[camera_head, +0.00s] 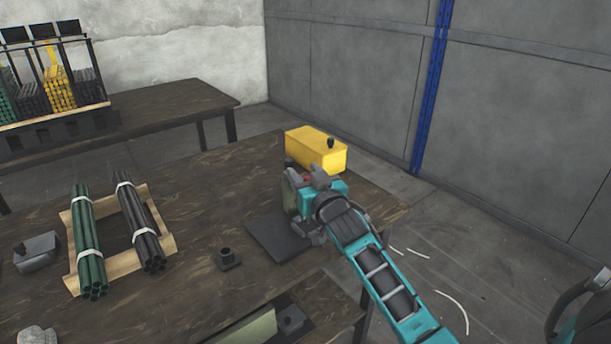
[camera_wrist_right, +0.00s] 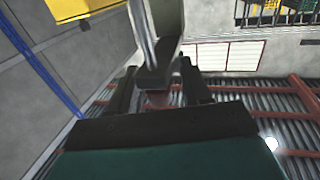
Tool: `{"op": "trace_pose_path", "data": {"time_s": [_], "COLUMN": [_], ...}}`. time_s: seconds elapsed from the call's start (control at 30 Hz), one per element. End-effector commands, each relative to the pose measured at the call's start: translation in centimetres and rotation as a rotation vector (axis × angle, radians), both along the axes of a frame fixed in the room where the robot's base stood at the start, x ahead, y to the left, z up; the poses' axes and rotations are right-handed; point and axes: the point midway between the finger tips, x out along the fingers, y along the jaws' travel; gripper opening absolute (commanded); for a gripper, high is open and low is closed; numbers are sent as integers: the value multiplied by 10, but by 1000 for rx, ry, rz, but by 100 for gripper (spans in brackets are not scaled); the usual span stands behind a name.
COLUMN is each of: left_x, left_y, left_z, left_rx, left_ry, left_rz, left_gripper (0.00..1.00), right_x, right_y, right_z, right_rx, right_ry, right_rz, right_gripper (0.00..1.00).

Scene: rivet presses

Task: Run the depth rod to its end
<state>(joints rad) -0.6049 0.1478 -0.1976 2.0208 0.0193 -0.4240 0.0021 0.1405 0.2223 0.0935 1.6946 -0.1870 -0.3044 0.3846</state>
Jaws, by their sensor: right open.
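Above that piece are a dark block (camera_wrist_right: 155,76) and a thin metal rod (camera_wrist_right: 148,38), which looks like the depth rod. I cannot tell whether the fingers touch anything. My left gripper is out of view.
Green rods (camera_head: 85,240) and dark rods (camera_head: 140,225) lie bundled on a wooden rack left of the press. A small dark fixture (camera_head: 227,259) stands between rack and base plate. A grey block (camera_head: 37,251) sits at far left. A grey wall (camera_head: 520,110) is behind.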

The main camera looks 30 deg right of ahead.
Motion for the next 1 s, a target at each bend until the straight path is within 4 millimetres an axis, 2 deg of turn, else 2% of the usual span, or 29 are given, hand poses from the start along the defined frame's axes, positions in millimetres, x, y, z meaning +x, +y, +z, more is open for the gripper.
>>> {"op": "trace_pose_path", "data": {"time_s": [0.07,0.57,1.0], "left_x": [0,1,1], "left_y": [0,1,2], "left_z": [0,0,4], "left_rx": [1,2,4], "left_ry": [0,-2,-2], "left_rz": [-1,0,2], "left_gripper": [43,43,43], "right_x": [0,0,0], "right_y": [0,0,0], "right_z": [0,0,3], "right_rx": [0,0,1], "right_ry": [0,0,0], "right_rz": [0,0,0], "right_gripper": [48,0,0]}}
